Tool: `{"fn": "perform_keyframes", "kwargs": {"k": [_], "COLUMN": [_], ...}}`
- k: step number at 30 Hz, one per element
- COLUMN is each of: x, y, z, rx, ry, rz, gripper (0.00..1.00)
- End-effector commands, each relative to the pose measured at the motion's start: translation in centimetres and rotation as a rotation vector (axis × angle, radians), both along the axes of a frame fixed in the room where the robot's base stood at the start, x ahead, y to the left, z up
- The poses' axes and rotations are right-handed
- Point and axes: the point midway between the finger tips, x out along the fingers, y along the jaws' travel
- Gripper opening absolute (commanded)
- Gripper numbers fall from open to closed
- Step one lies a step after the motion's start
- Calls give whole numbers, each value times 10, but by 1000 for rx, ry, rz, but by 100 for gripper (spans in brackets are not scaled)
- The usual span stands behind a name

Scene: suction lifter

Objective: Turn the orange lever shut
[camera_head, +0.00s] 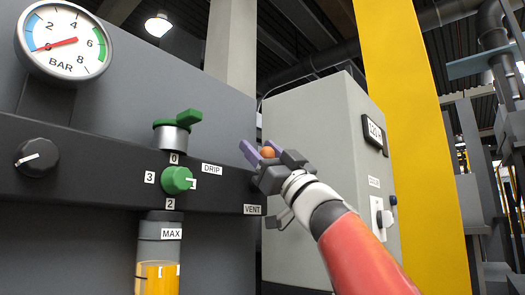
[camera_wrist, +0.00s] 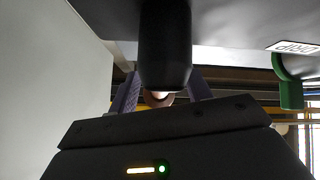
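A round orange knob (camera_head: 268,152), the only orange lever-like part I see, shows at my gripper (camera_head: 264,154), just right of the dark panel and above the VENT label. The rest of any lever is hidden behind my gripper. In the wrist view my gripper's purple fingers (camera_wrist: 160,90) stand apart, one on each side of a dark rounded part (camera_wrist: 165,45) that comes down from the top. A small pale orange rounded bit (camera_wrist: 158,98) shows below that part, between the fingers. The fingers look open, with no clear contact on the knob.
The panel carries a pressure gauge (camera_head: 66,42), a black dial (camera_head: 37,157), a green lever (camera_head: 182,118), a green knob (camera_head: 177,180) and an amber-filled bowl (camera_head: 158,277). A grey cabinet (camera_head: 310,110) stands close behind my gripper, and a yellow column (camera_head: 410,100) to the right.

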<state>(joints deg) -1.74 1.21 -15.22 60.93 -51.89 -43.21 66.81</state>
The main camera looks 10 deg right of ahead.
Motion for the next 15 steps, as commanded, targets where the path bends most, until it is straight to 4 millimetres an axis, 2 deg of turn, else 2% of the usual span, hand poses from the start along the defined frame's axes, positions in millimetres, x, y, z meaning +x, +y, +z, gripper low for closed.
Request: {"fn": "perform_keyframes", "kwargs": {"k": [8,15], "x": [-1,-20], "y": [-1,-15], "z": [-1,-28], "rx": [1,3], "ry": [0,1], "rz": [-1,-1], "gripper": [49,49]}}
